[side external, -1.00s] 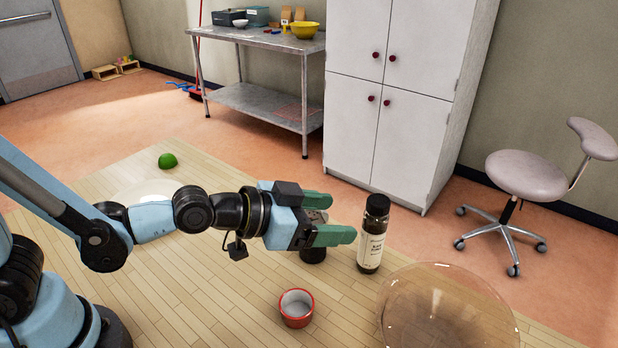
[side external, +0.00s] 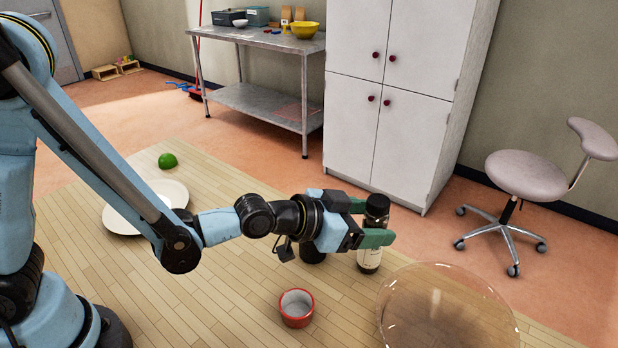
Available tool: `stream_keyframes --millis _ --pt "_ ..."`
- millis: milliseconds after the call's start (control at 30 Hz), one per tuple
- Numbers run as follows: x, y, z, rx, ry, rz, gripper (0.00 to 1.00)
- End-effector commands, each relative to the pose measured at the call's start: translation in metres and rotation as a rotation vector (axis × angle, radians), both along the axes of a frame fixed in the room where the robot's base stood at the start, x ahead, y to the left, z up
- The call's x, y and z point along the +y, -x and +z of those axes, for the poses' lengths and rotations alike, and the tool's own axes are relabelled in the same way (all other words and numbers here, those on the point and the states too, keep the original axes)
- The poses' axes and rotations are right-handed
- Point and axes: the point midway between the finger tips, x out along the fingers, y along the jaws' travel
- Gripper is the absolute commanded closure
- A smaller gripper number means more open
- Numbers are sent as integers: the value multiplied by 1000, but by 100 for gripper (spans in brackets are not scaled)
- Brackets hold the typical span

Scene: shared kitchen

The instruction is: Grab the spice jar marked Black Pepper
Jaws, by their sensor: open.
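The spice jar (side external: 370,258) stands upright on the wooden table, with a black cap and a pale label that is too small to read fully. My gripper (side external: 378,222) is open, with one green finger on the far side of the jar and one on the near side, at about the height of its upper part. The near finger hides part of the jar below its cap. I cannot tell whether either finger touches the glass.
A dark container (side external: 313,253), partly hidden by my gripper, stands left of the jar. A red cup (side external: 297,308) and a clear glass bowl (side external: 445,312) are nearer the camera. A white plate (side external: 120,218) and a green object (side external: 167,160) lie at left.

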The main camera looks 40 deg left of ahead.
Motion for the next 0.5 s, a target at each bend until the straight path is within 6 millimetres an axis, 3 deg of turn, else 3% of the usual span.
stream_keyframes --millis 300,500 --pt "-17 -26 -16 0 -1 0 25" --pt "-19 -29 -18 0 0 0 25"
